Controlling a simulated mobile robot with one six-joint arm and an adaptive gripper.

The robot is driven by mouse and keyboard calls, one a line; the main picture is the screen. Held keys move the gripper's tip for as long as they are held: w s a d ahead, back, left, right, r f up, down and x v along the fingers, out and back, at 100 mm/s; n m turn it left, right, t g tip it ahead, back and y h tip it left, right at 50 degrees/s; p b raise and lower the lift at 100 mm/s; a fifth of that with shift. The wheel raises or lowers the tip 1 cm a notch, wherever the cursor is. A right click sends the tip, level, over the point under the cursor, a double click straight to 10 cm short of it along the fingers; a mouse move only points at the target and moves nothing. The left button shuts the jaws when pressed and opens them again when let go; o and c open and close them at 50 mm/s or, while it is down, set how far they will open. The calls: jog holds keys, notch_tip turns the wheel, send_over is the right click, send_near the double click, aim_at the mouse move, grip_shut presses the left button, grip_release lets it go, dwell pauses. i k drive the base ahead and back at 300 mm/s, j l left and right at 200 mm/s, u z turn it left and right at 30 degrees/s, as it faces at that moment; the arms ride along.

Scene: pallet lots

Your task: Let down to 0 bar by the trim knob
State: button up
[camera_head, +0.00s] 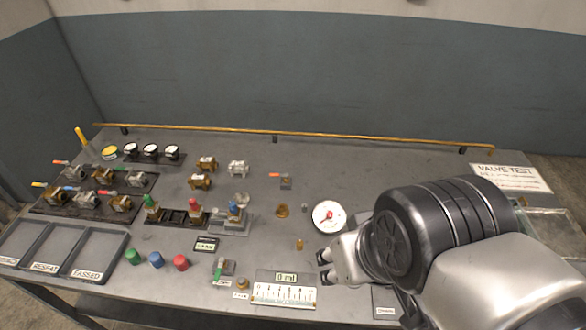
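The trim knob (242,283) is a small brass knob near the front edge of the bench, beside a small label that seems to read TRIM. A round white pressure gauge (328,216) with a red needle stands right of the bench's middle; its scale is too small to read. My gripper (323,267) is at the right of the knob, below the gauge in the picture, pointing left. Its two dark fingertips are apart with nothing seen between them. It does not touch the knob.
A small green-handled valve (219,269) stands just left of the knob. A display reading 0 ml (286,278) and a scale plate (284,294) lie between knob and gripper. Several valves stand on a dark rack (45,207) at left, above labelled trays (98,255).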

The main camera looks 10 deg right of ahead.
aim_at(299, 244)
jog(key=k+l, duration=0.15)
jog(key=k, duration=0.4)
jog(key=k+l+z, duration=0.1)
jog(key=k, duration=0.4)
jog(key=l, duration=0.1)
